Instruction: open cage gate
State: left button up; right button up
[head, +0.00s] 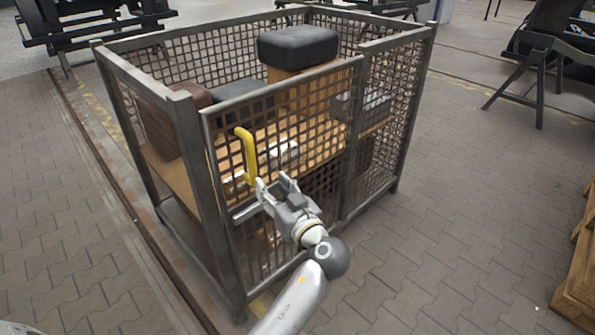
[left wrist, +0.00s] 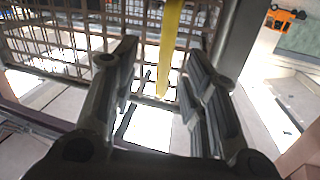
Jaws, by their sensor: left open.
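A dark metal mesh cage stands in the middle of the head view. Its front gate (head: 318,150) is a framed mesh panel that sits in line with the cage front and looks closed. A yellow handle (head: 247,155) is on the gate's left part; it also shows in the left wrist view (left wrist: 171,45). My left gripper (head: 270,187) is open just below and right of the handle. In the left wrist view the yellow bar runs between the open fingers (left wrist: 160,85), seen beyond them; I cannot tell whether they touch it. My right gripper is not in view.
Inside the cage are a black-topped box (head: 298,45), a brown round part (head: 160,125) and grey parts on a wooden base. A wooden crate (head: 580,265) stands at the right edge. The paved floor (head: 450,215) right of the cage is clear.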

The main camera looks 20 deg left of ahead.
aim_at(253, 161)
pick_arm(q)
jog(key=shift+n+y, duration=0.6)
jog(key=shift+n, duration=0.2)
jog(key=x, duration=0.3)
jog(key=r+x, duration=0.1)
jog(key=x, duration=0.3)
jog(key=r+x, duration=0.1)
jog(key=x, duration=0.2)
jog(key=shift+s+a+r+p, duration=0.2)
jog(key=shift+a+p, duration=0.1)
jog(key=shift+a, duration=0.1)
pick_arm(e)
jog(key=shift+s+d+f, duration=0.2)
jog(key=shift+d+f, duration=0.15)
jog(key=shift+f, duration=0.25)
pick_arm(q)
grip_shut()
